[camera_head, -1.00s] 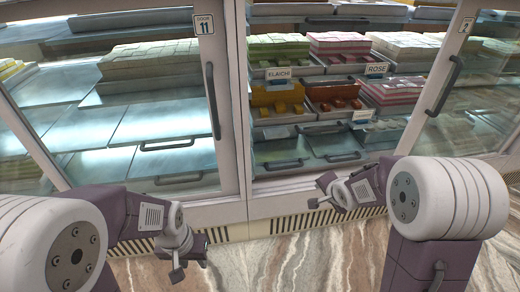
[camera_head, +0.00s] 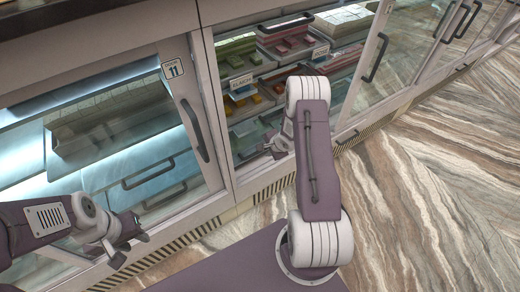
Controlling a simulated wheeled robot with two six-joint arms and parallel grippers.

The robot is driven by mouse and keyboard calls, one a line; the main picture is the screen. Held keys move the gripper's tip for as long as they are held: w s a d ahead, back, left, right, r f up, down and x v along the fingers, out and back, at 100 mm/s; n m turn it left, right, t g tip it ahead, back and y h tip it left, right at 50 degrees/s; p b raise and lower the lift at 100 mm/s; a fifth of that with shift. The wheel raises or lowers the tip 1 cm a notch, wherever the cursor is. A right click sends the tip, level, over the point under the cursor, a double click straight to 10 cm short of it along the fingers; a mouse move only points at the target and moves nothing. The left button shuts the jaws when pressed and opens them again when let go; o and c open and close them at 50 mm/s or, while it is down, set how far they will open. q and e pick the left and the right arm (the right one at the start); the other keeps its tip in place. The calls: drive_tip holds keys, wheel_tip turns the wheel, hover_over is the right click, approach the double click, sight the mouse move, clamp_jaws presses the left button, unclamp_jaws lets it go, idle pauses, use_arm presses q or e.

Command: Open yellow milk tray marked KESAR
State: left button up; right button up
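Yellow-orange sweets in a tray (camera_head: 243,104) show inside the open bay of the counter, below the green and pink sweets. A small label is above them; I cannot read KESAR on any tray. My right gripper (camera_head: 272,146) is at the front of this bay, low and in front of the lower trays. Its fingers are small and partly merged with the background, so I cannot tell whether it is open. My arm hides the right part of the bay. My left gripper (camera_head: 128,244) is open and empty, low in front of door 11 and apart from it.
Glass door 11 (camera_head: 110,130) with a dark vertical handle (camera_head: 195,130) borders the bay on the left. Another glass door (camera_head: 385,60) is to its right. A drawer handle (camera_head: 148,174) shows behind the glass. The marble floor (camera_head: 430,180) at right is clear.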

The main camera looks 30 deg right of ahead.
sight(260, 152)
drive_tip(key=b+x, duration=0.2)
drive_tip(key=x, duration=0.5)
drive_tip(key=shift+s, duration=0.1)
drive_tip(key=shift+f, duration=0.15)
clamp_jaws()
idle(1.0)
